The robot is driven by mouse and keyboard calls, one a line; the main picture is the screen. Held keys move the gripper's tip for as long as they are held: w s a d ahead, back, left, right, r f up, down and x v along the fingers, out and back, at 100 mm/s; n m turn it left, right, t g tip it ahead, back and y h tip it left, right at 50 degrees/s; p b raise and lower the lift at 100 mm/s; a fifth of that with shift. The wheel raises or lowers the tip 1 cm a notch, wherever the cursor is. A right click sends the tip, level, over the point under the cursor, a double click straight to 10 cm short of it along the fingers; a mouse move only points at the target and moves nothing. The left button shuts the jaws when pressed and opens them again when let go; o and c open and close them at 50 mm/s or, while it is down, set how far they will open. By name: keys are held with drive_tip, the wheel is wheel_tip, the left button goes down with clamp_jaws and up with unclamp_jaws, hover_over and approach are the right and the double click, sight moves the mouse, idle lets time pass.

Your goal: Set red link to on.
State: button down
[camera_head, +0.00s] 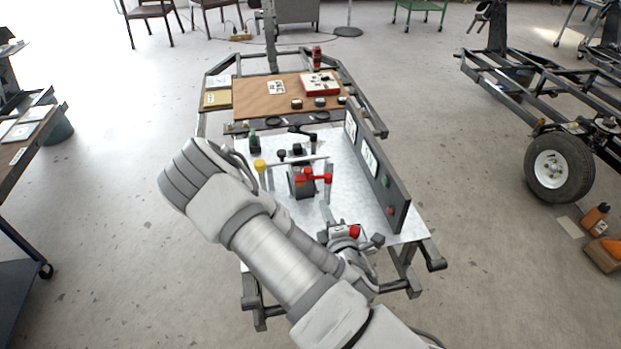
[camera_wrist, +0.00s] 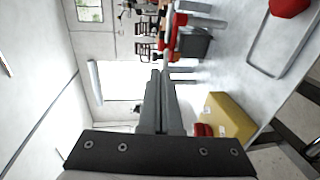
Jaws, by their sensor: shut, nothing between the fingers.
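The red link (camera_head: 312,177) is a short red bar with round ends. It sits beside a dark block near the middle of the white bench top. A red part that looks like it shows at the upper middle of the wrist view (camera_wrist: 171,36), beyond my fingertips. My gripper (camera_wrist: 155,75) is shut and empty, with its fingers together. In the wrist view a gap appears between the fingertips and the red part. In the head view my arm crosses the front left of the bench, and I cannot make out the fingers there.
A yellow-topped post (camera_head: 260,165) stands left of the red link. A dark upright panel (camera_head: 385,185) edges the bench's right side. A red knob (camera_head: 355,231) sits near the front. In the wrist view a yellow block (camera_wrist: 230,115) lies right of my fingers.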

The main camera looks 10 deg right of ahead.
drive_tip(key=shift+w+b, duration=0.7)
drive_tip(key=shift+b, duration=0.9)
drive_tip(key=b, duration=0.7)
approach(305, 169)
drive_tip(key=w, duration=0.1)
drive_tip(key=w+f, duration=0.1)
drive_tip(key=w, duration=0.1)
drive_tip(key=w+d, duration=0.1)
drive_tip(key=w, duration=0.1)
drive_tip(key=shift+f, duration=0.2)
drive_tip(key=shift+w+a+m+h, duration=0.25)
drive_tip(key=shift+m+h, duration=0.25)
drive_tip(key=shift+h, duration=0.2)
drive_tip(key=shift+w+a, duration=0.1)
drive_tip(key=shift+w, duration=0.1)
drive_tip(key=shift+w+a+b, duration=0.25)
drive_tip(key=shift+w+b, duration=0.2)
drive_tip(key=shift+w, duration=0.8)
drive_tip(key=shift+a, duration=0.1)
